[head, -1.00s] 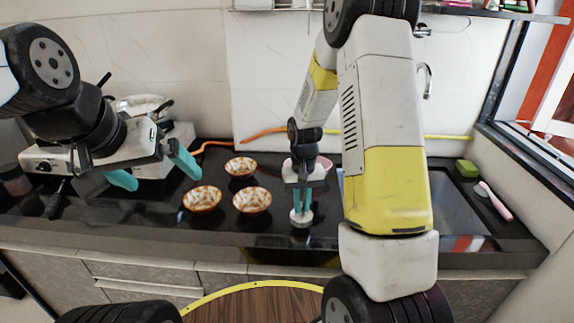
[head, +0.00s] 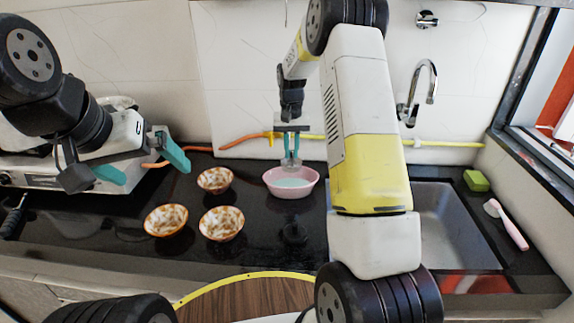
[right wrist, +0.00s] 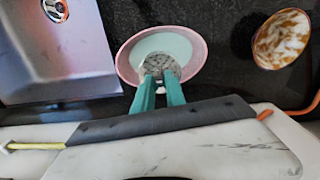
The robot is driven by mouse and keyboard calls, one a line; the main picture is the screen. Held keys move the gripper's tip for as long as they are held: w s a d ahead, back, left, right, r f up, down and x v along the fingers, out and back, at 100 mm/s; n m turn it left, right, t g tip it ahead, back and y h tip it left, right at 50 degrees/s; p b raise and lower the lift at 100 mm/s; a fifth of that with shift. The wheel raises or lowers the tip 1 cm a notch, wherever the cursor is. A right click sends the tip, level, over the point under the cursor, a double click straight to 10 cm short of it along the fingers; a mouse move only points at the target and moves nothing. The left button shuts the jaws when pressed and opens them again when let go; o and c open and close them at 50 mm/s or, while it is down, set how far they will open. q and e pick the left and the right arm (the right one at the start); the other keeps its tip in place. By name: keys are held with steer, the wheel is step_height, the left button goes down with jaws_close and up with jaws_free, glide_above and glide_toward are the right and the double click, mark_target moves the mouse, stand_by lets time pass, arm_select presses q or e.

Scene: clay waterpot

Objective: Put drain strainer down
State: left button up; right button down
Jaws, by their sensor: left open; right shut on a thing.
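My right gripper (head: 291,154) is shut on the grey drain strainer (right wrist: 160,64). The strainer overlaps the pink bowl (head: 291,189), near its back rim in the head view. In the right wrist view the strainer shows between the teal fingertips, against the pale blue-green inside of the bowl (right wrist: 126,63). I cannot tell whether it touches the bowl. My left gripper (head: 146,166) is open and empty at the left, apart from the bowls.
Several patterned bowls (head: 221,222) stand left of the pink bowl. The sink (head: 450,225) is at the right, with its drain (right wrist: 55,9) in the wrist view. A green sponge (head: 476,180) and a pink-handled brush (head: 510,226) lie beyond it.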

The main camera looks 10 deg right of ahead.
mark_target(291, 171)
steer(key=shift+s+a+f, duration=0.1)
steer(key=shift+s+f, duration=0.05)
steer(key=shift+f, duration=1.8)
steer(key=shift+s+f, duration=0.15)
steer(key=shift+f, duration=1.8)
steer(key=shift+f, duration=0.1)
steer(key=c, duration=1.4)
jaws_free()
steer(key=shift+f, duration=0.1)
steer(key=shift+o, duration=0.2)
